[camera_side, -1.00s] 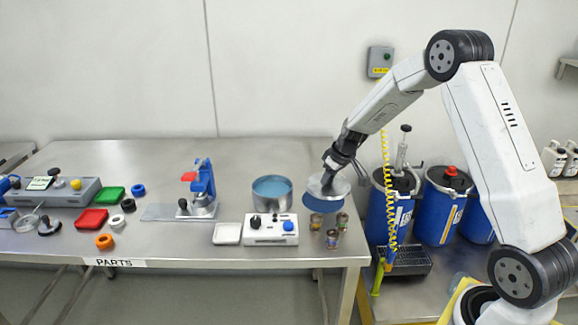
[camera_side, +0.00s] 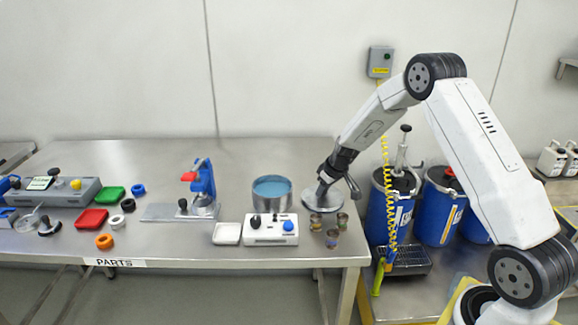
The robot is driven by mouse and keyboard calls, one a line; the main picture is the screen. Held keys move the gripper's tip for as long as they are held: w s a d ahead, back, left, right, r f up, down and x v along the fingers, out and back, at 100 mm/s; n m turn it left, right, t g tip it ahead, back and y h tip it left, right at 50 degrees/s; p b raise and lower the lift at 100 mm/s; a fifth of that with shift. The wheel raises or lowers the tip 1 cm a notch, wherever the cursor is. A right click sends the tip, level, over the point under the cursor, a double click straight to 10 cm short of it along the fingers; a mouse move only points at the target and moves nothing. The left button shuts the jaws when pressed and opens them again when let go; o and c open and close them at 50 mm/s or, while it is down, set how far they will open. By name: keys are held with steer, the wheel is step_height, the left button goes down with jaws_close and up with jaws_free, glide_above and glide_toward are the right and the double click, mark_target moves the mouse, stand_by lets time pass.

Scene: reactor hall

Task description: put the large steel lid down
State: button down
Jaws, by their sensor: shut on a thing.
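The large steel lid (camera_side: 329,202) is a round grey disc at the right end of the steel table (camera_side: 160,250). My gripper (camera_side: 323,189) is above it, shut on it from the top; the fingertips and the lid's handle are hard to make out. The lid looks level and at or very near the table top; I cannot tell whether it touches. A round steel pot (camera_side: 258,199) with blue liquid stands open just left of the lid.
A white control box (camera_side: 262,238) and a white tray (camera_side: 227,234) are in front of the pot. A blue press (camera_side: 204,184) stands further left. The table behind the pot is clear.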

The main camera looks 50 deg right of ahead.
steer(key=shift+f, duration=0.2)
steer(key=shift+c, duration=2.1)
jaws_free()
steer(key=shift+r, duration=0.15)
steer(key=shift+v, duration=0.8)
steer(key=v, duration=1)
steer(key=shift+r, duration=0.15)
steer(key=shift+s+a, duration=0.1)
steer(key=shift+s, duration=0.05)
